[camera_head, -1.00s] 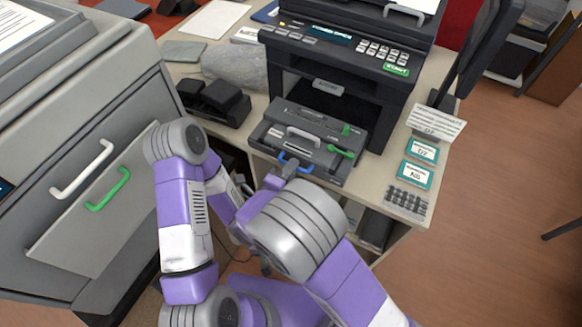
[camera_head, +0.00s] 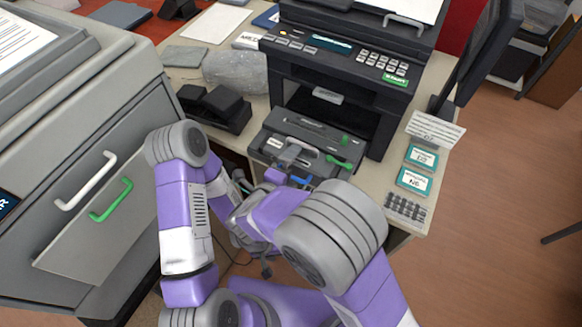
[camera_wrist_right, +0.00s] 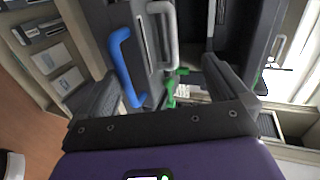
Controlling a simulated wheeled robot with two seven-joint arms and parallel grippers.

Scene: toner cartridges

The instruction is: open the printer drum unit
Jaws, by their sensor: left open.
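The dark grey drum unit (camera_head: 320,150) sits on the desk in front of the printer (camera_head: 340,70). It has a light grey handle (camera_wrist_right: 164,32), a blue handle (camera_wrist_right: 122,62) and a green lever (camera_head: 338,162). My right gripper (camera_head: 287,158) is over the unit's front, by the grey handle, partly covering it. In the right wrist view its fingers (camera_wrist_right: 162,68) are wide apart. The blue handle shows beside the left finger, and the grey handle and green part show farther off between the fingers. My left gripper (camera_head: 265,268) is open and low, in front of the desk, away from the unit.
A grey cabinet (camera_head: 70,130) with a white handle (camera_head: 87,181) and a green handle (camera_head: 112,200) stands at left. Black desk items (camera_head: 215,107) lie left of the unit.

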